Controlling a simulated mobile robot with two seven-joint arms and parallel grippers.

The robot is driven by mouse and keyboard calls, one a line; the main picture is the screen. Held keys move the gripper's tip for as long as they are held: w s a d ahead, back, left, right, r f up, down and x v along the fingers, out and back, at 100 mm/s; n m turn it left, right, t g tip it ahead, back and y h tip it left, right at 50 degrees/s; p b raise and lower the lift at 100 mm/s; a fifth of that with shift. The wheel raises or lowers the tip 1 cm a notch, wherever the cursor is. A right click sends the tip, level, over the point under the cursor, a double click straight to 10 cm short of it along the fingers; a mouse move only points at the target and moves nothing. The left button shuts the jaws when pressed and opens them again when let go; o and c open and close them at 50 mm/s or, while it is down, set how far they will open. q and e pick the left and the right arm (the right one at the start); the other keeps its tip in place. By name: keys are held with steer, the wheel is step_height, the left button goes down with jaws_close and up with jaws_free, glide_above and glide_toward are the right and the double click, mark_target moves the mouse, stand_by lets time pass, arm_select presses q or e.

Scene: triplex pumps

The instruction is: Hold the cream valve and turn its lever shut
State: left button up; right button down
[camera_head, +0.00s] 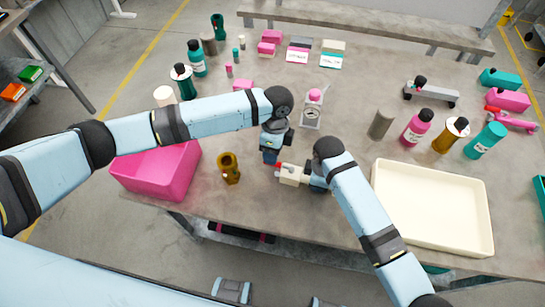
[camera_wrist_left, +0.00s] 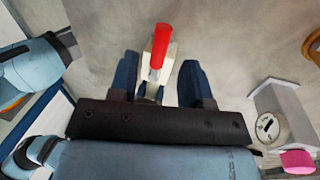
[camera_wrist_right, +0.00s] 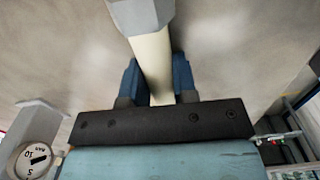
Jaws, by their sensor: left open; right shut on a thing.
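The cream valve (camera_head: 292,176) is near the front middle of the table. My right gripper (camera_head: 312,183) is shut on its body, which shows between the fingers in the right wrist view (camera_wrist_right: 153,62), with a grey faceted end beyond. My left gripper (camera_head: 271,158) is open just behind and left of the valve. In the left wrist view the red lever (camera_wrist_left: 159,48) and cream body lie between the two spread fingers, with space at the right finger. The lever points away from the wrist. Whether a finger touches it I cannot tell.
A brass fitting (camera_head: 229,170) and a pink bin (camera_head: 190,172) stand to the left. A cream tray (camera_head: 378,195) lies to the right. A gauge stand (camera_head: 311,117) is behind the grippers, with bottles farther off. The table's front edge is close.

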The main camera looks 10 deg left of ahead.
mark_target(278, 165)
arm_select(q)
steer(key=shift+s+f, duration=0.2)
steer(key=shift+f, duration=0.6)
steer(key=shift+s+f, duration=0.15)
steer(key=shift+f, duration=0.6)
jaws_close()
